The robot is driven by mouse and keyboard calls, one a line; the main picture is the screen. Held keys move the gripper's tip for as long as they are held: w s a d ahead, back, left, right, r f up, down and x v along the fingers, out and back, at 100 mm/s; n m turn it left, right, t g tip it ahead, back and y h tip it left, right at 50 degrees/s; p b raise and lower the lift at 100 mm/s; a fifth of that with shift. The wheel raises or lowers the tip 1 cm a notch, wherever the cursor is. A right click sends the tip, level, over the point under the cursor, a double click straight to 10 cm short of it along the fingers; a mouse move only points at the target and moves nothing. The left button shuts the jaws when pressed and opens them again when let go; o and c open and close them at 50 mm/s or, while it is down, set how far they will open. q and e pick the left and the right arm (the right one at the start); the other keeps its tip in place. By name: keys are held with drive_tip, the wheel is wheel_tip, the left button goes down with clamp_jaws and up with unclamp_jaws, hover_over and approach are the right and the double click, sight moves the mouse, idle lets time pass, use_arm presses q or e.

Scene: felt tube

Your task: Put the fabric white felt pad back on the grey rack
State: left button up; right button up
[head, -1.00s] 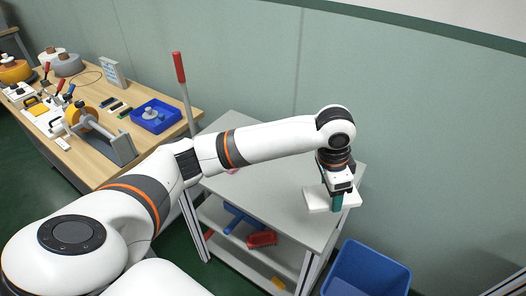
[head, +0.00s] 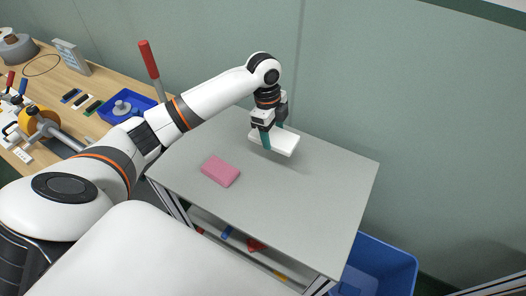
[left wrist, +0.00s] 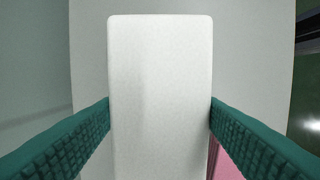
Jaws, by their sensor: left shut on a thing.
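The white felt pad (head: 284,145) is a flat white block in my left gripper (head: 272,135). The gripper's green fingers are shut on its two sides. The pad is over the back part of the grey rack's top (head: 290,205), and it looks slightly above the surface, with a faint shadow below. In the left wrist view the pad (left wrist: 160,95) lies lengthwise between the two fingers, with the grey top behind it. My right gripper is not in view.
A pink block (head: 220,170) lies on the rack top, left of and nearer than the pad. The right and front of the top are clear. A blue bin (head: 385,265) stands beside the rack at right. A wooden bench (head: 95,80) with tools is at left.

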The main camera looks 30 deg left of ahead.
sight(273, 160)
use_arm(q)
wheel_tip(273, 160, down, 9)
drive_tip(key=shift+s+d+p, duration=0.1)
drive_tip(key=shift+p, duration=0.6)
drive_tip(key=shift+f, duration=0.1)
drive_tip(key=shift+f, duration=0.15)
drive_tip(key=o, duration=0.9)
drive_tip(key=shift+o, duration=0.2)
drive_tip(key=shift+r, duration=0.25)
drive_tip(key=r, duration=0.4)
drive_tip(key=a+r+b, duration=0.1)
drive_tip(key=r, duration=0.3)
drive_tip(key=a+r, duration=0.1)
drive_tip(key=r, duration=0.2)
drive_tip(key=shift+r, duration=0.4)
drive_tip(key=shift+d+f, duration=0.1)
